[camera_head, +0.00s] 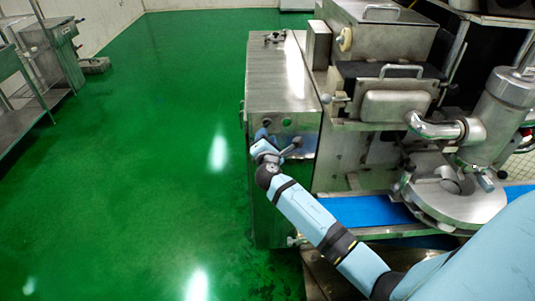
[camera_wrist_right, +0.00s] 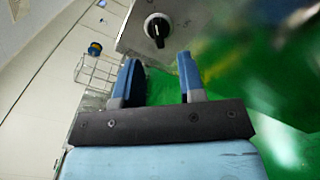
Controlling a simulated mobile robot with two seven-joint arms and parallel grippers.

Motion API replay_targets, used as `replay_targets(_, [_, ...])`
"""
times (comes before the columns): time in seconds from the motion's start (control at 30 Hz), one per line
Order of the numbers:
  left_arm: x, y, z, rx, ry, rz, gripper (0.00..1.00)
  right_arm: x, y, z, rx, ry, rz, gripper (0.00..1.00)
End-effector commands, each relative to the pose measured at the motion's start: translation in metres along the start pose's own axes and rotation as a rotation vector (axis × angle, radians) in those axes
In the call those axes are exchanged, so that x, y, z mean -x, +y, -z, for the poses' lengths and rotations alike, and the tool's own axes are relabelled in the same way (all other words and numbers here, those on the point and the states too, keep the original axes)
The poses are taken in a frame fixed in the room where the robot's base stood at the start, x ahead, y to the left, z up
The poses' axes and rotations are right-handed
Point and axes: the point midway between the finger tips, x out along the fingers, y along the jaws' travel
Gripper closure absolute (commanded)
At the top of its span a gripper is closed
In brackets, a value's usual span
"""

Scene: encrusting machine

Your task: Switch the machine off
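The machine (camera_head: 283,80) is a large stainless-steel unit, with a steel cabinet on its left side. My right arm comes in from the lower right in the head view and its wrist is at the cabinet's front panel. In the right wrist view, a black rotary knob (camera_wrist_right: 157,30) on a light round base sits on a steel panel (camera_wrist_right: 188,14). My right gripper (camera_wrist_right: 160,70) is open and empty, with its two blue fingers apart. The knob is just beyond the fingertips, apart from them. The knob is not clear in the head view. My left gripper is out of view.
A blue conveyor belt (camera_head: 365,210) and a steel cylinder housing (camera_head: 498,118) lie right of my forearm. The green floor (camera_head: 160,150) left of the cabinet is clear. A steel table (camera_head: 18,120) stands at far left. A wire rack (camera_wrist_right: 97,72) shows in the wrist view.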

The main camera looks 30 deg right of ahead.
Motion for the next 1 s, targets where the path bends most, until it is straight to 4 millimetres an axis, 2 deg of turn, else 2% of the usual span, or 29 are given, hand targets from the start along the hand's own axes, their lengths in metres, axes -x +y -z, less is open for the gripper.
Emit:
replay_targets(0.03, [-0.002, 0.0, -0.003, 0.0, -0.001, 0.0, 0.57, 0.014, -0.002, 0.001, -0.003, 0.002, 0.0, 0.64])
replay_targets(0.2, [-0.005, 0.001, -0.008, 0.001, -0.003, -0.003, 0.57, 0.052, -0.002, 0.001, -0.002, 0.002, -0.001, 0.64])
replay_targets(0.4, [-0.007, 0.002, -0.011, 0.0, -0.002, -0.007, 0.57, 0.082, -0.001, 0.0, -0.002, 0.0, -0.001, 0.64])
replay_targets(0.6, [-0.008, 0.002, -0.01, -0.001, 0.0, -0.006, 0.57, 0.092, 0.0, -0.001, 0.0, -0.001, -0.001, 0.64])
replay_targets(1.0, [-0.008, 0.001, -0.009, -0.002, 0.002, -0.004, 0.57, 0.091, 0.0, -0.001, 0.0, -0.001, -0.001, 0.64])
